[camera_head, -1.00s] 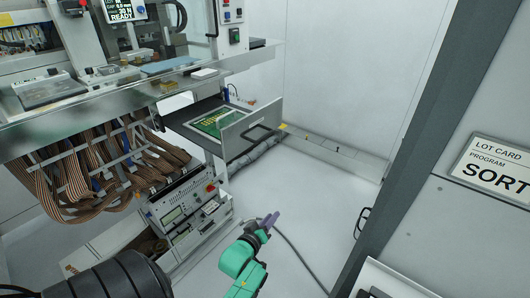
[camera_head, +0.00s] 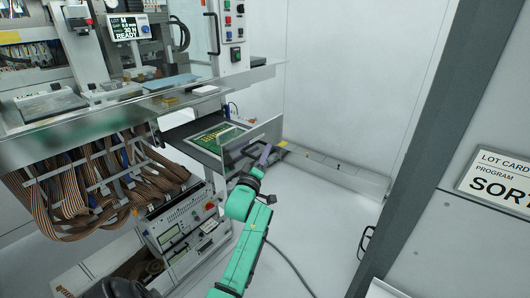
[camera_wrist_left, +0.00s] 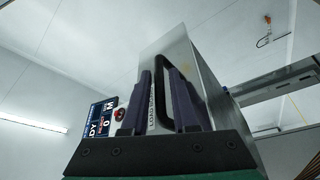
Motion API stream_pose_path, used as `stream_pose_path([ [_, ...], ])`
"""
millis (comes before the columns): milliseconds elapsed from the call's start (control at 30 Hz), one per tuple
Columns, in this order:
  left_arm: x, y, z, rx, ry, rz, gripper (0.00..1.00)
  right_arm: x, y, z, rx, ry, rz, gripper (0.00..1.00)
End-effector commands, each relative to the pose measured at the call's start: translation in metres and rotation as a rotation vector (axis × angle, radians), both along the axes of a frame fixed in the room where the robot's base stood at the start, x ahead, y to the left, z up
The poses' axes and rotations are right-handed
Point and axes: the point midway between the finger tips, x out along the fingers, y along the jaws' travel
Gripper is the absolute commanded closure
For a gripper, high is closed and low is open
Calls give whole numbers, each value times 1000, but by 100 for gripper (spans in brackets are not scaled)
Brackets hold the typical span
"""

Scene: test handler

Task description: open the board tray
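The board tray (camera_head: 183,132) is a dark drawer below the machine's deck, standing pulled out. A green circuit board (camera_head: 213,137) lies in it. Its grey front panel (camera_head: 272,131) carries a dark loop handle (camera_wrist_left: 161,66) and a "LOAD BOARD" label in the left wrist view. My left gripper (camera_head: 266,153), with purple fingers on a green arm, is at the front panel by the handle. In the left wrist view the fingers (camera_wrist_left: 162,108) are apart, with part of the handle between or just beyond them; contact cannot be told. My right gripper is out of view.
The machine deck (camera_head: 120,112) overhangs the tray. Ribbon cables (camera_head: 85,180) and an instrument box (camera_head: 180,225) are below it. A grey cabinet with a lot card (camera_head: 500,180) stands at right. Floor (camera_head: 320,220) is clear apart from a cable.

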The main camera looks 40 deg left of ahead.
Motion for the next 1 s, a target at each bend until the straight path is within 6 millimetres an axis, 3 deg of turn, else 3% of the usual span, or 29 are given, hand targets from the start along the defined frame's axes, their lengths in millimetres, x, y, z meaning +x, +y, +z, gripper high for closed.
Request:
stream_pose_path([
  [267, 3, 1, 0, 0, 1, -1, 73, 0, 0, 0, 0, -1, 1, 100],
  [333, 3, 1, 0, 0, 1, -1, 100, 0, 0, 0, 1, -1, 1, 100],
  [1000, 3, 1, 0, 0, 1, 0, 100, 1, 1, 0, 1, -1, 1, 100],
])
